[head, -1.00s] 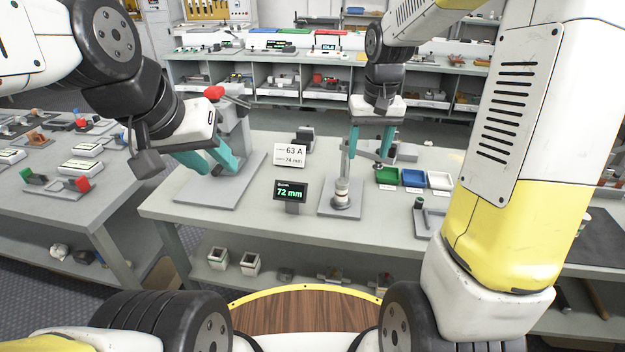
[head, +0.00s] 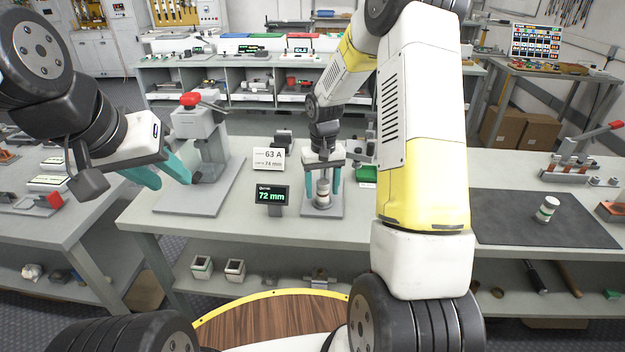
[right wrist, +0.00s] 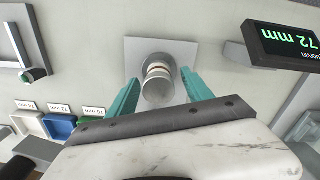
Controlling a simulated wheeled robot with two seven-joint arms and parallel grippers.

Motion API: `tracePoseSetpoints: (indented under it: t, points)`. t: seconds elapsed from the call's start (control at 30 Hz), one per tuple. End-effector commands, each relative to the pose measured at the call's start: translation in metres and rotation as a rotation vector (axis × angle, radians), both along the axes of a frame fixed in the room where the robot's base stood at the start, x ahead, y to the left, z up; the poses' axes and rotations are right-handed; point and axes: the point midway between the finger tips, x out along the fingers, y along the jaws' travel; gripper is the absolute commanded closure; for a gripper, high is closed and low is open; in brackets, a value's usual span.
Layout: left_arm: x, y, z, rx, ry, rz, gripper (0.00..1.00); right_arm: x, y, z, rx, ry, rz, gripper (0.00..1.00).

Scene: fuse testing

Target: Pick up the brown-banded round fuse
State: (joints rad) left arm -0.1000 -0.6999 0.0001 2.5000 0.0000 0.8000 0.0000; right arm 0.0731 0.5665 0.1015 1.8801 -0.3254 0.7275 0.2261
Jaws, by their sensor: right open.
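The round fuse (head: 322,190) stands upright on a grey plate (head: 334,211) at the middle of the table. In the right wrist view the fuse (right wrist: 158,72) is pale with brown bands and a grey end towards the camera. My right gripper (head: 322,182) is above the plate with its fingers pointing down, open, one on each side of the fuse. In the right wrist view a gap shows between the fuse and each finger; contact is not visible. My left gripper (head: 174,184) is open and empty beside the grey press with a red top (head: 192,125).
A display reading 72 mm (head: 272,195) and a 63 A card (head: 269,159) stand left of the fuse. Green, blue and white bins (right wrist: 60,126) are close by.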

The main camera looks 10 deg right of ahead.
Motion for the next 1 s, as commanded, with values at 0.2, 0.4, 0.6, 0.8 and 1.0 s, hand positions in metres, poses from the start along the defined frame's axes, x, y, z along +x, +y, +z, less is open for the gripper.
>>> tracePoseSetpoints:
  t: [0.2, 0.4, 0.6, 0.8, 1.0]
  points:
    - [0.0, 0.0, 0.0, 0.0, 0.0, 0.0, 0.64, 0.0004, -0.0002, -0.0041, 0.0, -0.002, 0.0, 0.41]
    - [0.0, 0.0, 0.0, 0.0, 0.0, 0.0, 0.64, 0.0003, -0.0002, -0.0039, 0.0, -0.002, 0.0, 0.66]
    - [-0.0001, 0.0, 0.0001, 0.0, 0.0, 0.0, 0.64, 0.0003, -0.0002, -0.0037, 0.0, -0.002, 0.0, 1.0]
    - [0.0, 0.0, 0.0, 0.0, 0.0, 0.0, 0.64, 0.0005, -0.0002, -0.0035, 0.0, -0.002, 0.0, 1.0]
    - [0.0, 0.0, 0.0, 0.0, 0.0, 0.0, 0.64, 0.0006, -0.0002, 0.0009, 0.0, -0.003, 0.0, 1.0]
